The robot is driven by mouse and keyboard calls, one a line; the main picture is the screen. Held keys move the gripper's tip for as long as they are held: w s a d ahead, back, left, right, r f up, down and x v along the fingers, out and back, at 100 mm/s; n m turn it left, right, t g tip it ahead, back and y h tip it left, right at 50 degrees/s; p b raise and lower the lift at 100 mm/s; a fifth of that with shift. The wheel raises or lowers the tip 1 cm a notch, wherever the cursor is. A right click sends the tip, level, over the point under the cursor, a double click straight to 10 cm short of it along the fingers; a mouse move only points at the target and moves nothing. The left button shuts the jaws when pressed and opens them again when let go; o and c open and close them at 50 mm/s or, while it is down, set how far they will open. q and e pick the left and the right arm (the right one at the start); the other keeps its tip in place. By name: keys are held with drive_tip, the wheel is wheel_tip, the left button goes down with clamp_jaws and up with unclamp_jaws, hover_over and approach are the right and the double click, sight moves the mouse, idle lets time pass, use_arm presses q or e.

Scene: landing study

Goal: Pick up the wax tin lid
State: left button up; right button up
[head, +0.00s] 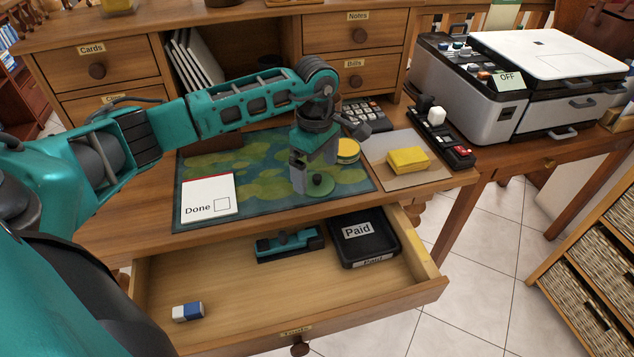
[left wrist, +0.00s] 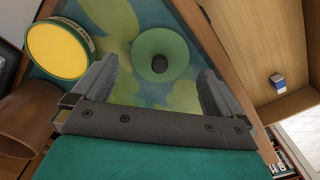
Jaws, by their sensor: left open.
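The wax tin lid (head: 321,187) is a green disc with a dark round knob, lying flat on the green patterned desk mat. It also shows in the left wrist view (left wrist: 162,50), ahead of and between my fingers. My left gripper (head: 313,178) is open and empty, pointing down just above the lid; it also shows in the left wrist view (left wrist: 160,75). I cannot tell whether the fingers touch the lid. The round wax tin (head: 347,151), yellow inside with a green rim, stands behind it, partly hidden by the gripper. It shows fully in the left wrist view (left wrist: 60,48).
The desk mat (head: 262,209) also bears a "Done" card (head: 208,199). An open drawer (head: 220,282) in front holds a black "Paid" tray (head: 363,237), a teal tool (head: 289,244) and an eraser (head: 187,311). A yellow block (head: 408,160), calculator (head: 367,116) and printer (head: 520,85) stand right.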

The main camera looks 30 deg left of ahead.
use_arm(q)
drive_tip(key=shift+f, duration=0.95)
drive_tip(key=c, duration=1)
drive_tip(key=shift+o, duration=0.2)
